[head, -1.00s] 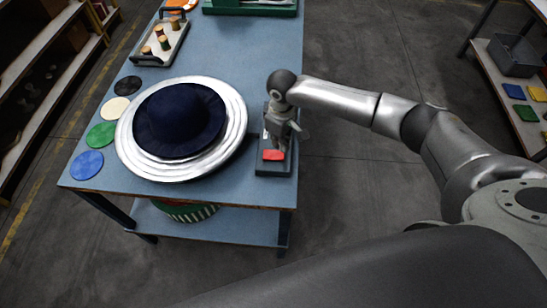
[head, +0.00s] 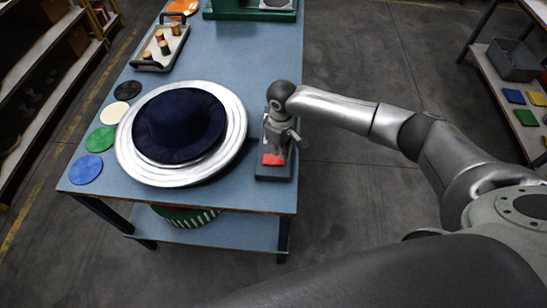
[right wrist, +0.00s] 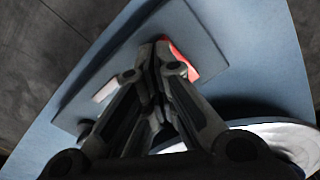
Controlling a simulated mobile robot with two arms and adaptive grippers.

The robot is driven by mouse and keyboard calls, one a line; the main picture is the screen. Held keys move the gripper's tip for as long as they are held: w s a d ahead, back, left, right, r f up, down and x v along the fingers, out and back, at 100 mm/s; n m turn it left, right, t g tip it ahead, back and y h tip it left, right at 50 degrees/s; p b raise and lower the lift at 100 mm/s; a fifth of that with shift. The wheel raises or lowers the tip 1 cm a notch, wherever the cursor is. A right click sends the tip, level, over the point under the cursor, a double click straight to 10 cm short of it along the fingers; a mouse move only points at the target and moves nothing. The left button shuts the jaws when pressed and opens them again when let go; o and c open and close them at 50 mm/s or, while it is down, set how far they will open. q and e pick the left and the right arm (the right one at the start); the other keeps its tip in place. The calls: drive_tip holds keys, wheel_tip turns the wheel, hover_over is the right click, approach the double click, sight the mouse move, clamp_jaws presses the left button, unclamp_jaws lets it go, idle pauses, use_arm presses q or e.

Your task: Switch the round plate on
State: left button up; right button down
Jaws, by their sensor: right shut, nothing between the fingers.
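The round plate (head: 233,150) is a wide silver disc with stepped rings, on the blue table. A dark blue brimmed hat (head: 178,122) sits on it. To its right is a grey control box (head: 274,175) with a red switch (head: 272,160). The box and the red switch (right wrist: 188,66) also show in the right wrist view. My right gripper (head: 277,152) points down over the box, shut and empty. Its fingertips (right wrist: 157,48) are at the red switch and partly cover it; I cannot tell if they touch. My left gripper is not in view.
Black, cream, green and blue discs (head: 86,169) lie along the table's left edge. A tray (head: 152,66) with spools and a green machine (head: 230,12) stand farther back. The table (head: 240,65) is clear between them and the box. Shelves stand on both sides.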

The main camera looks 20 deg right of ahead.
drive_tip(key=shift+s+f+b, duration=0.1)
drive_tip(key=shift+f+b, duration=0.55)
drive_tip(key=shift+f, duration=0.65)
idle(1.0)
drive_tip(key=shift+r, duration=0.1)
drive_tip(key=shift+r+p, duration=0.85)
drive_tip(key=shift+p, duration=0.3)
wheel_tip(320, 180, up, 5)
drive_tip(key=p, duration=0.5)
drive_tip(key=shift+r+p, duration=0.1)
drive_tip(key=shift+p, duration=0.25)
